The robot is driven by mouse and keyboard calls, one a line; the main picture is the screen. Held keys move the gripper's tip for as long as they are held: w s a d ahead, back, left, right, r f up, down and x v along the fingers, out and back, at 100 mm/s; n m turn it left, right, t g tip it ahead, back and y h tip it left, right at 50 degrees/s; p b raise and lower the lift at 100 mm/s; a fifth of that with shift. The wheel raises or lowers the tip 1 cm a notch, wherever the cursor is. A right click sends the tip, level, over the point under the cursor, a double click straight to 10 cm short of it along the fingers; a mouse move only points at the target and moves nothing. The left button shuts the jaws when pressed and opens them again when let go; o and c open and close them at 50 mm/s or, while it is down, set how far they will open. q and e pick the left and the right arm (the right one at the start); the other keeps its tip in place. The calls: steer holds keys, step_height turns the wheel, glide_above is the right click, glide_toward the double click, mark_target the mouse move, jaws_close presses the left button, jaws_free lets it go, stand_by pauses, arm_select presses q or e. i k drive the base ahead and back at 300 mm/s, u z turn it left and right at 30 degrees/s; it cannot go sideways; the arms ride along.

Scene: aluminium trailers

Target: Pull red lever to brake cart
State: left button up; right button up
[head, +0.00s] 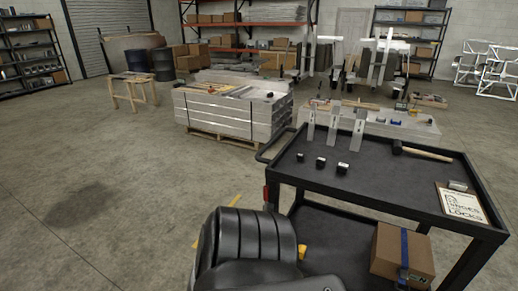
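A black two-level cart (390,187) stands at the right, with a handle (268,150) at its left end. A small red part (266,193), which looks like the red lever, shows at the cart's left end, just below the top edge. It is too small to tell its exact position. A black ribbed part of my own body fills the bottom middle, in front of the cart's lower left, and hides part of it. The fingers of neither gripper show.
On the cart top are three small black blocks (321,162), upright metal plates (334,125), a mallet (427,153) and a clipboard (462,205). A cardboard box (403,252) sits on its lower shelf. A strapped metal stack (228,112) stands behind. The floor at left is clear.

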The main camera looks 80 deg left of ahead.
mark_target(267, 189)
steer(key=u, duration=0.9)
steer(key=i, duration=0.85)
steer(key=u, duration=0.9)
